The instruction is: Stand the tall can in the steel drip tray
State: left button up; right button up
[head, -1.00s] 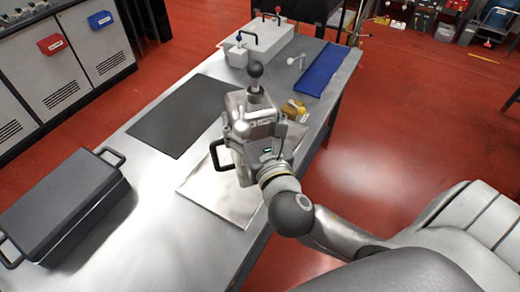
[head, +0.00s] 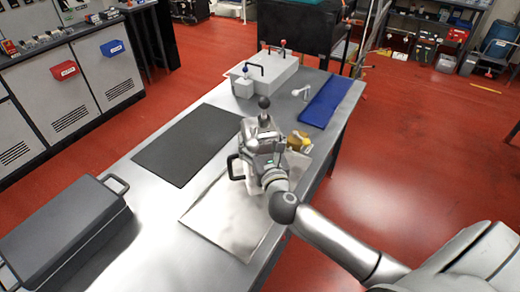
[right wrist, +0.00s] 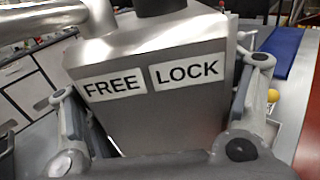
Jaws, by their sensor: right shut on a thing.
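The tall can (head: 258,128) is a steel-grey body with a black ball knob on top. In the right wrist view its flat side (right wrist: 165,118) carries the labels FREE and LOCK. My right gripper (head: 268,165) is shut on it, with a finger on either side. The shallow, shiny steel drip tray (head: 222,218) lies on the bench. In the head view the can and gripper overlap the tray's far right part. The can's base is hidden, so I cannot tell whether it touches the tray. My left gripper is not in view.
A black mat (head: 185,145) lies left of the can, and a dark lidded case (head: 65,225) sits at the near left.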

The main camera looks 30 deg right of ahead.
jog(key=f, duration=0.3)
jog(key=shift+w+d+f, duration=0.15)
jog(key=shift+w+f, duration=0.15)
jog(key=shift+f, duration=0.1)
jog(key=o, duration=1.9)
jog(key=shift+f, duration=0.1)
jog(key=shift+s, duration=0.1)
